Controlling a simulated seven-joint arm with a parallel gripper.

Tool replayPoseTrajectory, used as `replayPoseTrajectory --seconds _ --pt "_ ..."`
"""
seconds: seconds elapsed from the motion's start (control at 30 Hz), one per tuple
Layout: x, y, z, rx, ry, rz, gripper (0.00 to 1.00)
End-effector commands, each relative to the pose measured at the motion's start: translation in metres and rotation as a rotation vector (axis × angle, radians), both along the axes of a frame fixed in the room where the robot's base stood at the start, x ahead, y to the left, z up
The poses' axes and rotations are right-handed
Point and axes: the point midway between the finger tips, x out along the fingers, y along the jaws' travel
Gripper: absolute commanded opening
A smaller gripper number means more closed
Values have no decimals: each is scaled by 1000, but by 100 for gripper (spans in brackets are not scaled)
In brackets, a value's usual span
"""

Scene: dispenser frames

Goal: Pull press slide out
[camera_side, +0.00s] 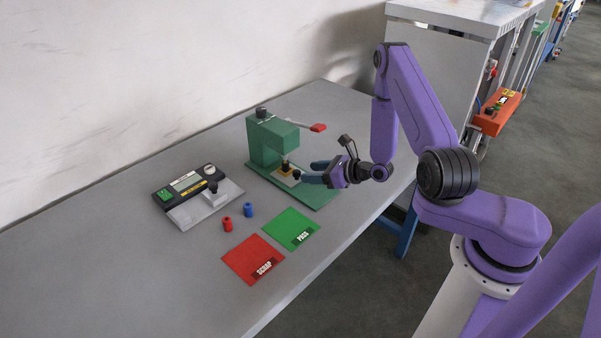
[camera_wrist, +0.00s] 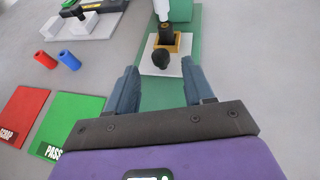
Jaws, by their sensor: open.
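The green press (camera_side: 270,135) stands on a green base on the table. Its slide, a pale plate (camera_wrist: 176,67), lies on the base and carries a yellow block (camera_wrist: 171,40) beneath the press head. A black knob (camera_wrist: 160,58) stands at the slide's near end; it also shows in the side view (camera_side: 297,174). My gripper (camera_wrist: 162,75) is open, with its blue fingers on either side of the line to the knob. The knob is just ahead of the fingertips, and I see no contact. In the side view my gripper (camera_side: 311,173) is low over the base.
A dark gauge (camera_side: 188,184) with a grey stand is left of the press. A red-ended lever (camera_side: 317,127) extends from the press.

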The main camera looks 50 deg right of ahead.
Motion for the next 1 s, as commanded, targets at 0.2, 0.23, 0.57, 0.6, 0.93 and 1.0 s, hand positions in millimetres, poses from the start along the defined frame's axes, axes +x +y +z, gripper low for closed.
replayPoseTrajectory --seconds 0.2,0.23,0.57,0.6,0.93,1.0 --pt "30 8 -13 -2 1 2 52" --pt "33 9 -15 -1 1 1 52" --pt "46 12 -20 0 1 -1 52" --pt "46 12 -20 0 1 -1 52" --pt "45 12 -20 0 1 -1 0" --pt "45 12 -20 -1 1 -1 0"
